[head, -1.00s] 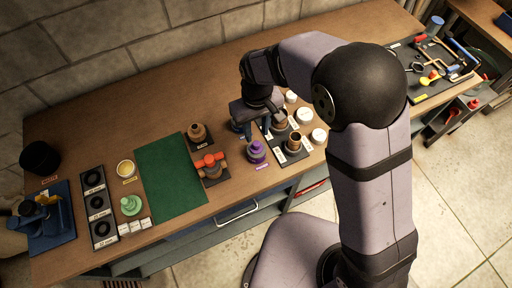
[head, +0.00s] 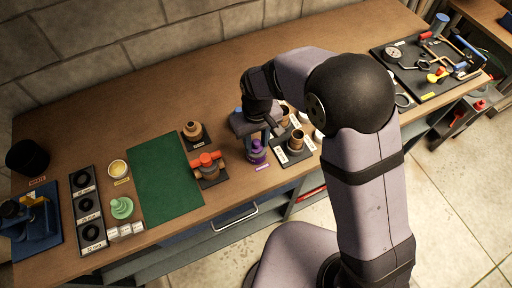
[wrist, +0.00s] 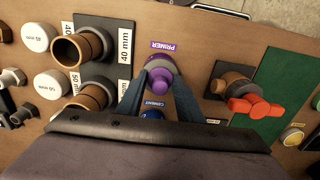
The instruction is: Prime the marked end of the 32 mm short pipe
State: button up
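The purple primer bottle (head: 257,154) stands upright near the front of the bench, its PRIMER label in front; it also shows in the wrist view (wrist: 160,88). My gripper (wrist: 160,78) points down at it with one finger on each side of the bottle. The fingers look spread, and I see no clear grip. The blue cement container (wrist: 152,114) is partly hidden between the fingers. Upright brown pipe pieces stand on dark boards, one (wrist: 84,47) beside a 40 mm label and another (wrist: 92,97) by a 50 mm label. I cannot identify the 32 mm short pipe or its mark.
White round caps (wrist: 38,38) stand beside the pipes. A fitting with a red-orange handle (head: 208,163) is left of the bottle in the head view, next to a clear green mat (head: 167,178). A tool board (head: 430,65) lies at the far right.

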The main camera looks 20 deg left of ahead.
jog(key=shift+f, duration=0.15)
jog(key=shift+s+d+f, duration=0.1)
jog(key=shift+s, duration=0.05)
jog(key=c, duration=0.4)
jog(key=shift+r+p, duration=0.65)
jog(key=shift+r, duration=0.1)
jog(key=shift+r+p, duration=2.55)
jog(key=shift+r, duration=0.6)
jog(key=shift+w, duration=0.25)
jog(key=w+r, duration=0.2)
jog(key=w, duration=0.5)
jog(key=w+r+t, duration=0.1)
jog(key=w+r, duration=0.1)
jog(key=w, duration=0.6)
jog(key=shift+w+a+r+t+y+p, duration=0.25)
jog(key=shift+a+t+y+p, duration=0.1)
jog(key=shift+y+p, duration=0.1)
